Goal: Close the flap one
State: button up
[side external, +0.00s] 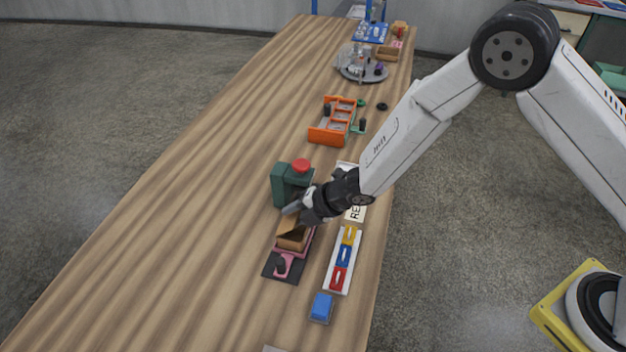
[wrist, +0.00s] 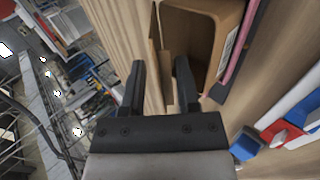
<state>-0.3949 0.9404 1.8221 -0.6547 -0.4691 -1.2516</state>
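A small brown box (side external: 293,240) sits on a pink and black base on the table. Its brown flap (side external: 288,222) stands raised and tilted at the box's far side. In the wrist view the open box (wrist: 204,45) lies beyond the fingers, with its hollow inside showing. The thin edge of the flap (wrist: 156,62) shows in the gap between the fingers. My gripper (side external: 292,209) is at the raised flap in the side view. Its two dark fingers (wrist: 161,80) are spread apart in the wrist view. I cannot tell whether a finger touches the flap.
A green block with a red button (side external: 292,184) stands just behind the box. A white strip with yellow, blue and red pieces (side external: 343,262) lies to the right, with a blue block (side external: 321,308) in front. An orange rack (side external: 333,121) stands farther back. The table's left side is clear.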

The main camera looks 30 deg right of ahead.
jog(key=shift+w+a+f, duration=0.35)
jog(key=shift+f, duration=0.1)
grip_shut()
jog(key=shift+f, duration=0.1)
jog(key=shift+s+d+f+t+y, duration=0.2)
jog(key=shift+f+t+y, duration=0.1)
jog(key=shift+t+y, duration=0.45)
jog(key=shift+s+d+f+t+y, duration=0.15)
jog(key=shift+f+t+y, duration=0.1)
jog(key=shift+t+y, duration=0.5)
